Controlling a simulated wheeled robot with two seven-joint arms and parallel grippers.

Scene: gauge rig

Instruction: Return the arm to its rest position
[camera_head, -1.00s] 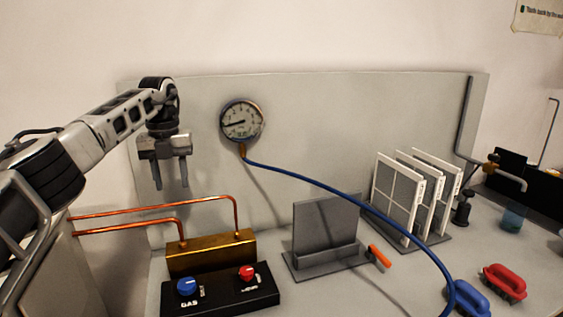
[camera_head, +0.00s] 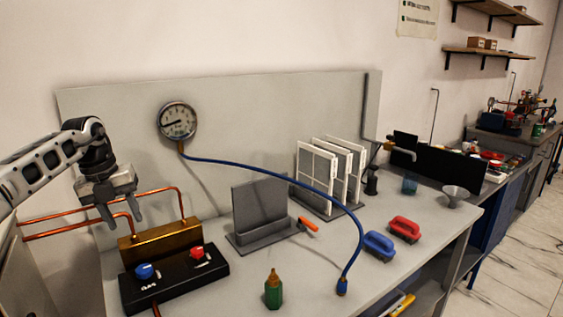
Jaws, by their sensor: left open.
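My left arm comes in from the left edge. My left gripper (camera_head: 122,218) points down with its two fingers apart and nothing between them. It shows in front of the copper pipes (camera_head: 160,192), above and left of the brass block (camera_head: 155,243). The black control box (camera_head: 175,280) with a blue knob (camera_head: 145,271) and a red knob (camera_head: 197,252) is below it. The round gauge (camera_head: 177,121) is on the grey back panel, up and right of the gripper, with a blue hose (camera_head: 258,170) running from it. My right gripper is out of view.
Open bench lies between the stand and the bottle. More benches and shelves continue at the right.

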